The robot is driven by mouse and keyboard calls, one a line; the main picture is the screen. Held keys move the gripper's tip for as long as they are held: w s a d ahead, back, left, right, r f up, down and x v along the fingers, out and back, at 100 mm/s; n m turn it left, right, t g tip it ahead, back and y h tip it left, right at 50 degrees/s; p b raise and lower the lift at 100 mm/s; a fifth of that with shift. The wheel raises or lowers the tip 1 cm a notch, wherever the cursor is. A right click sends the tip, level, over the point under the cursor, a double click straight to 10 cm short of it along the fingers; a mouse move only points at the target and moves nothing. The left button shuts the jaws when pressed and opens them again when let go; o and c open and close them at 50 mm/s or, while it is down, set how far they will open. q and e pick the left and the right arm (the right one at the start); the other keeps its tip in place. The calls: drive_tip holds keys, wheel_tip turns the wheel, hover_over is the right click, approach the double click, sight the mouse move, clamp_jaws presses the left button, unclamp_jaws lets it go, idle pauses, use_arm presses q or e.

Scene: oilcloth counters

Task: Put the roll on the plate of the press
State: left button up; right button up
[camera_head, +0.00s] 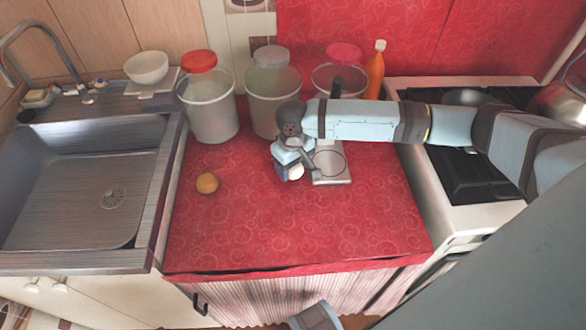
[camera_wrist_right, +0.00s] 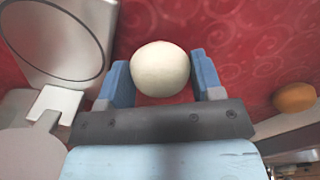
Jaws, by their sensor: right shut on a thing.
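The roll (camera_wrist_right: 160,68) is a pale, round ball between the two blue fingers of my right gripper (camera_wrist_right: 161,80), which is shut on it. In the head view the roll (camera_head: 296,173) shows partly under the right gripper (camera_head: 293,166), just left of the press. The press (camera_head: 334,163) is a grey metal device on the red counter, with a round outline on its plate. The plate (camera_wrist_right: 62,38) also shows at the upper left of the right wrist view, beside the roll and apart from it. My right forearm hides the back of the press. My left gripper is not in view.
A brown-orange ball (camera_head: 207,183) lies on the red oilcloth (camera_head: 290,225) to the left. Three lidded bins (camera_head: 208,110) and an orange bottle (camera_head: 375,72) stand behind. A sink (camera_head: 80,190) is left, a stove (camera_head: 470,185) right. The front counter is clear.

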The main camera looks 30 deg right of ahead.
drive_tip(key=shift+f, duration=0.45)
drive_tip(key=o, duration=0.6)
drive_tip(key=shift+f, duration=0.15)
drive_tip(key=shift+o, duration=0.2)
